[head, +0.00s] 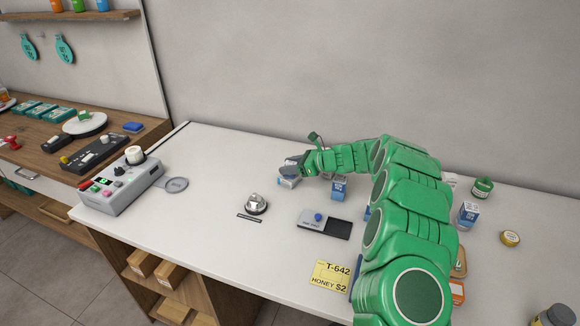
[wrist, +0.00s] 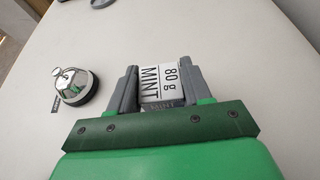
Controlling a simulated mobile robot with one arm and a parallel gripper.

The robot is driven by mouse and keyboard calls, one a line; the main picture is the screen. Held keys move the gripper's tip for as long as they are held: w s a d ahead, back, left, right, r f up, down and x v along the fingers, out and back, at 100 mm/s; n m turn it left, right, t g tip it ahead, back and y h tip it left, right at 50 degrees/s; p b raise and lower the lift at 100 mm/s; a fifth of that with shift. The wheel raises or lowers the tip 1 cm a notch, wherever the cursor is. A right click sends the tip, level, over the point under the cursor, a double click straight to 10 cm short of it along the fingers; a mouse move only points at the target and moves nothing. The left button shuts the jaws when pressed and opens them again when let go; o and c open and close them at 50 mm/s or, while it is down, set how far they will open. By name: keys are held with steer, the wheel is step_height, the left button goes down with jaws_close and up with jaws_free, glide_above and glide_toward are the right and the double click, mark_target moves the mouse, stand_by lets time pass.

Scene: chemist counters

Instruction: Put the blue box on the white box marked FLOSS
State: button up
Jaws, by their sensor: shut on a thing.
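My gripper (head: 290,170) is at the back middle of the white counter, with its fingers pointing down. In the wrist view its two fingers (wrist: 163,76) are shut on a small box with a white face reading "80 g MINT" (wrist: 164,88). In the head view this held box (head: 288,182) looks pale with some blue, low over or on the counter; I cannot tell which. A blue-and-white box (head: 339,188) stands just right of my gripper, and another (head: 467,214) stands far right. No FLOSS marking can be read; my arm hides part of the counter.
A service bell (head: 256,204) and a grey-and-black tray (head: 324,223) lie in front of my gripper. A yellow price card (head: 331,274) lies near the front edge. A grey machine (head: 122,182) stands at left. A green-and-white tub (head: 482,187) is at right.

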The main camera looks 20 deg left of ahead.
steer(key=shift+f, duration=0.15)
steer(key=o, duration=1.1)
steer(key=v, duration=1.2)
